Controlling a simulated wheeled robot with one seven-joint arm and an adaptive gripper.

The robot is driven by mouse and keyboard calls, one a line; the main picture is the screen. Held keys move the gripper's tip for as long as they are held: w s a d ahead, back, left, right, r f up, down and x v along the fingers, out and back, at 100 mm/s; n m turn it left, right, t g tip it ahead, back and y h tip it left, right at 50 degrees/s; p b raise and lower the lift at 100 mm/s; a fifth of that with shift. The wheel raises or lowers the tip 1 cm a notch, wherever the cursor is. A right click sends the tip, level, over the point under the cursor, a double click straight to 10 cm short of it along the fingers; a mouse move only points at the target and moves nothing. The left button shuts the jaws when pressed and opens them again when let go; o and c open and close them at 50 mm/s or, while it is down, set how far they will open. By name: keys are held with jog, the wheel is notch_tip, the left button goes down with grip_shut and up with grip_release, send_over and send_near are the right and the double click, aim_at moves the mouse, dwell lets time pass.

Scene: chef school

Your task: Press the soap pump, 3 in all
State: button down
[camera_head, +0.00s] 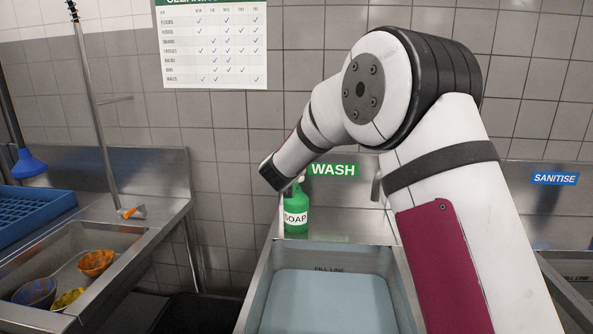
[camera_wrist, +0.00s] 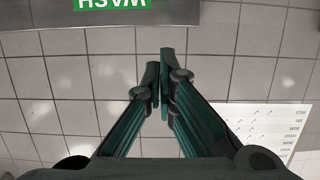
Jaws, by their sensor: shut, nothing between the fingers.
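The green soap bottle (camera_head: 296,215), with a white SOAP label, stands upright on the back left ledge of the wash sink. Its pump top is partly hidden behind the dark end of my arm, and I cannot tell if they touch. My gripper (camera_wrist: 161,75) is shut and empty in the wrist view, its dark green fingers together in front of the tiled wall. In the head view its fingers are not clearly seen. The soap bottle does not show in the wrist view.
The wash sink (camera_head: 257,280) holds grey-blue water below the bottle. A green WASH sign (camera_head: 332,169) is on the splashback, with a tap (camera_head: 376,188) to its right. A left sink (camera_head: 122,238) holds bowls (camera_head: 96,262). A cleaning chart (camera_head: 212,45) hangs on the wall.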

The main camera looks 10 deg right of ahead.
jog(key=x, duration=0.9)
jog(key=shift+w+d+f, duration=0.1)
jog(key=shift+w+d, duration=0.05)
jog(key=shift+w, duration=0.05)
notch_tip(320, 180, down, 3)
jog(key=shift+w+d+r, duration=0.1)
jog(key=shift+w, duration=0.05)
jog(key=shift+f+p, duration=0.35)
jog(key=shift+f, duration=0.25)
jog(key=shift+f, duration=0.15)
